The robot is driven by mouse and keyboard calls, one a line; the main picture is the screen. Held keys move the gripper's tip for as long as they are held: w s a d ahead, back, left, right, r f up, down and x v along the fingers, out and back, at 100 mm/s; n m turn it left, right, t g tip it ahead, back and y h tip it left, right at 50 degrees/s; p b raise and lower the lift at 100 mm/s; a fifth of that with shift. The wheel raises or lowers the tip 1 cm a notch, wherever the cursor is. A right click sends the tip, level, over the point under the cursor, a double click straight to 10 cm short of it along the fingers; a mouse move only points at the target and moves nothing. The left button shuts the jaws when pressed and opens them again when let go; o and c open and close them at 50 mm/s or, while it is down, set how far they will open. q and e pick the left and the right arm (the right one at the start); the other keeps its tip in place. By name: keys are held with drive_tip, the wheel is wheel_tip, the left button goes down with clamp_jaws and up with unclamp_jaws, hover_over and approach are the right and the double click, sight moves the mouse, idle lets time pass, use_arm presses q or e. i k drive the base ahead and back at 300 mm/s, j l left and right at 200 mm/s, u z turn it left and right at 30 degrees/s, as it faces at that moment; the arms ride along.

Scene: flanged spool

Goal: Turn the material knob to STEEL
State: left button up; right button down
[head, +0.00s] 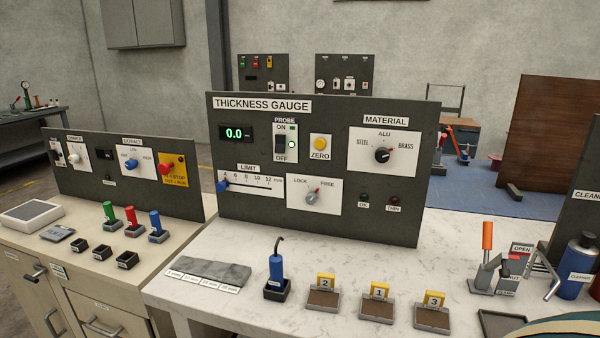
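The material knob (382,155) is a black round knob on the white MATERIAL plate (365,166), at the upper right of the dark THICKNESS GAUGE panel (232,150). The plate reads STEEL on the left, ALU at the top and BRASS on the right. Nothing covers the knob. Neither of my grippers is in view.
The panel also has a PROBE switch (280,148), a yellow ZERO button (320,143), a LIMIT slider (222,186) and a LOCK/FREE knob (312,197). On the white bench before it stand a blue probe (276,268) and several numbered blocks. Space before the knob is clear.

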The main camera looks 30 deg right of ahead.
sight(381, 154)
drive_tip(key=z, duration=1.55)
